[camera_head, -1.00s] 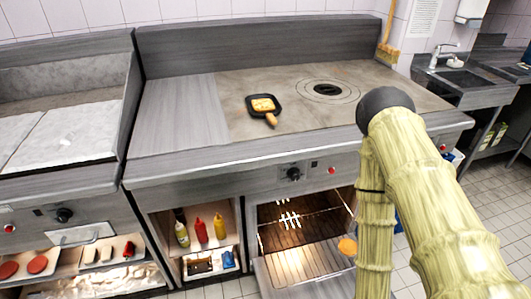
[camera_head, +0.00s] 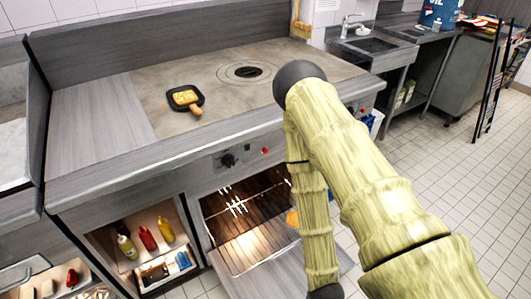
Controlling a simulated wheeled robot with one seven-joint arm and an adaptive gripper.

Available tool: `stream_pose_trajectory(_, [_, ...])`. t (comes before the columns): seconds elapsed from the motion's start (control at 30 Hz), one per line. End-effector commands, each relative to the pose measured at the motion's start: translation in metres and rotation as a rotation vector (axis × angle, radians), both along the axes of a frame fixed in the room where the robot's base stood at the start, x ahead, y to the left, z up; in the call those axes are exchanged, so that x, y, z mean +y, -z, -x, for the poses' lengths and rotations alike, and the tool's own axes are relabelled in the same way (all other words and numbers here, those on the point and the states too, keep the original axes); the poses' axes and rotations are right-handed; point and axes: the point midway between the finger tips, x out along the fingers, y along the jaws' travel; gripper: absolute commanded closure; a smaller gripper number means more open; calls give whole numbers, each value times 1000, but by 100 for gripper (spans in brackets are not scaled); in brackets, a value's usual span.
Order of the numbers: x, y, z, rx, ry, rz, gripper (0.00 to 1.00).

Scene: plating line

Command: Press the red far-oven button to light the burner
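A red button (camera_head: 265,151) sits on the front panel of the steel range, right of a black knob (camera_head: 228,160). A second small red button (camera_head: 362,110) shows farther right on the same front, past my arm. I cannot tell from the picture which one the task means. Below the panel is an oven (camera_head: 245,215) with its door down, a rack and a glow inside. My arm rises from the lower right, bends above the range front and runs down in front of the oven's right side. My gripper is not in view.
A black pan (camera_head: 185,99) with yellow food lies on the range top, left of a round burner (camera_head: 247,71). The lowered oven door (camera_head: 285,275) juts out at the bottom. Bottles (camera_head: 147,238) stand in a left cubby. Tiled floor (camera_head: 430,170) is clear at right.

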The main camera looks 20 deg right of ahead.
Motion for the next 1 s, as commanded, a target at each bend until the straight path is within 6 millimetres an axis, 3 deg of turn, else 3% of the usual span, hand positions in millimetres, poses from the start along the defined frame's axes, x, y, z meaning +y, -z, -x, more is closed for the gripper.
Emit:
stream_pose_trajectory(0.2, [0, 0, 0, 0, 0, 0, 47])
stream_pose_trajectory(0.5, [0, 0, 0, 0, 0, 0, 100])
stream_pose_trajectory(1.0, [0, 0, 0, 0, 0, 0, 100])
